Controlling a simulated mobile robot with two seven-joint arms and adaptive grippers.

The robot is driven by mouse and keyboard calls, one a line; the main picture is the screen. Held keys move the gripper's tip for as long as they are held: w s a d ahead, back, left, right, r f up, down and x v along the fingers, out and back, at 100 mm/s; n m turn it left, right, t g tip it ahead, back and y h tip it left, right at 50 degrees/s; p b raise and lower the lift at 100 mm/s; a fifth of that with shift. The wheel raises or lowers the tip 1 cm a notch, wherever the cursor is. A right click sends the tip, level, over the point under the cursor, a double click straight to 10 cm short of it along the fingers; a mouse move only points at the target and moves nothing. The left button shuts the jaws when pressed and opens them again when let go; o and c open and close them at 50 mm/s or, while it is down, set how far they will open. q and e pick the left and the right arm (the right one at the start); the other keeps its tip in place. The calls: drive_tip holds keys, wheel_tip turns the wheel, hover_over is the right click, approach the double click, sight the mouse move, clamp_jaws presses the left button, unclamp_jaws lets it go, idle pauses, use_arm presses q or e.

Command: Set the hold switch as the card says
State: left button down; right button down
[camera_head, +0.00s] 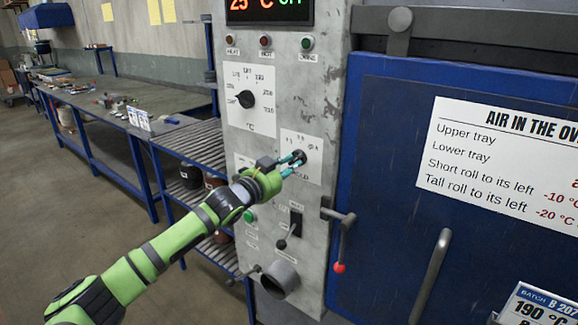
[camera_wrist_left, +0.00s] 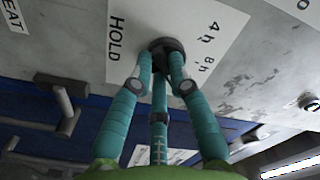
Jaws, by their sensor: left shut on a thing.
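The hold switch is a round black knob (camera_head: 299,157) on a white plate on the grey control panel. In the left wrist view the knob (camera_wrist_left: 166,45) sits beside the word HOLD and the marks 4 h and 8 h. My left gripper (camera_head: 293,161) is shut on this knob, its teal fingers around the sides. Which mark the knob points at is hidden. A batch card (camera_head: 532,306) at the lower right reads 190 °C; its lower line is cut off by the picture edge. My right gripper is not in view.
Above the hold switch is a temperature dial (camera_head: 246,99) on its own plate. Below it are a black lever switch (camera_head: 295,224) and a green button (camera_head: 249,216). A shelf rack (camera_head: 190,137) stands left.

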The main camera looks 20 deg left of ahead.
use_arm(q)
drive_tip(key=c, duration=1.2)
unclamp_jaws()
drive_tip(key=v, duration=1.2)
drive_tip(key=shift+r, duration=0.1)
